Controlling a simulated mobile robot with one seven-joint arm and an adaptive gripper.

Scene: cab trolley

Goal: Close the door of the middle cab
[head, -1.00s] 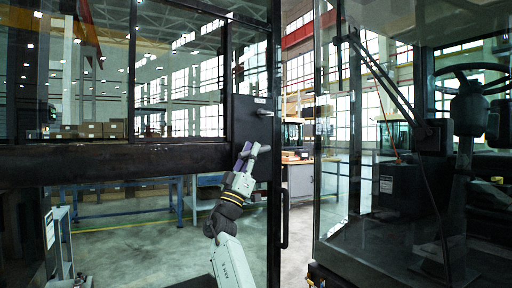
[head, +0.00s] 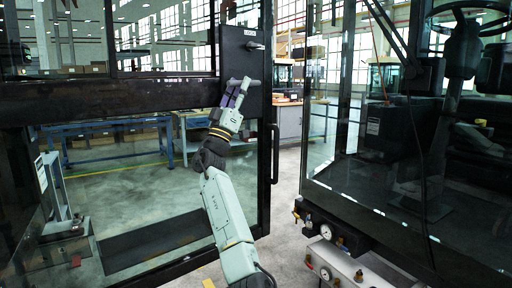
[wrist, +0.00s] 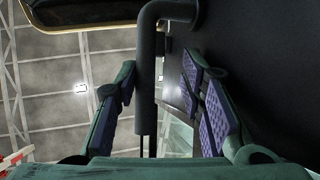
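The middle cab's door (head: 165,90), a black-framed glass door, stands open on the left in the head view. The cab (head: 400,150), with its steering wheel, is on the right, apart from the door's free edge. A dark vertical handle (head: 274,152) is on that edge, and a small latch (head: 256,46) is on the dark panel above my gripper. My gripper (head: 238,90) is in front of this panel. In the wrist view, my gripper (wrist: 160,105) is open, its fingers on either side of a bent dark bar (wrist: 147,75). I cannot tell whether they touch it.
Gauges and valves (head: 325,255) stick out low at the cab's front. A gap of open floor (head: 287,205) lies between the door's edge and the cab.

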